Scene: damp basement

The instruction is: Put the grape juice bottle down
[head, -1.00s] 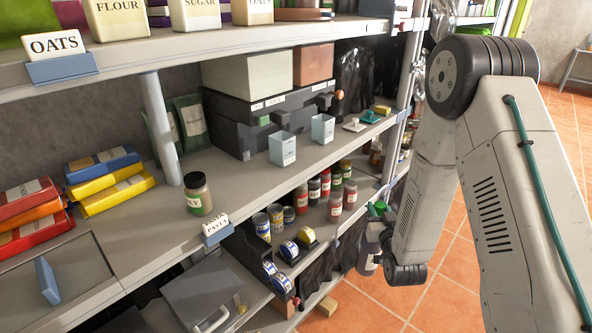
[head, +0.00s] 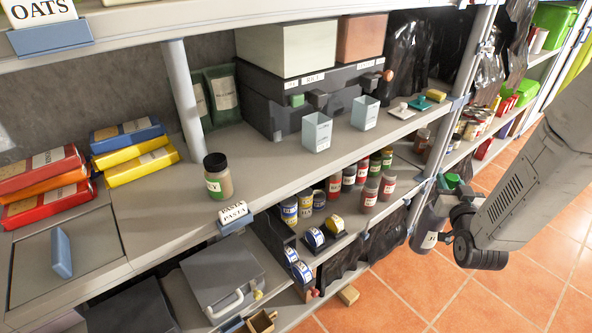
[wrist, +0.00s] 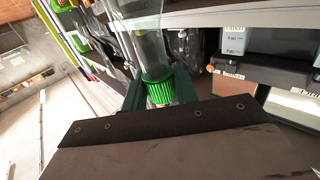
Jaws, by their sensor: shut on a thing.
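The grape juice bottle (head: 428,240) has a green cap, a dark see-through body and a pale label. It hangs in front of the shelf edge at the right in the head view. My gripper (head: 450,203) is shut on it near the cap. In the wrist view the bottle (wrist: 146,42) reaches away from my gripper (wrist: 160,98), with the green cap close to the jaws. The arm hides part of the grip in the head view.
A jar (head: 217,177) stands on the middle shelf beside the PASTA tag (head: 234,215). Red, yellow and blue packages (head: 130,150) lie left. Bare shelf (head: 165,205) shows left of the jar.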

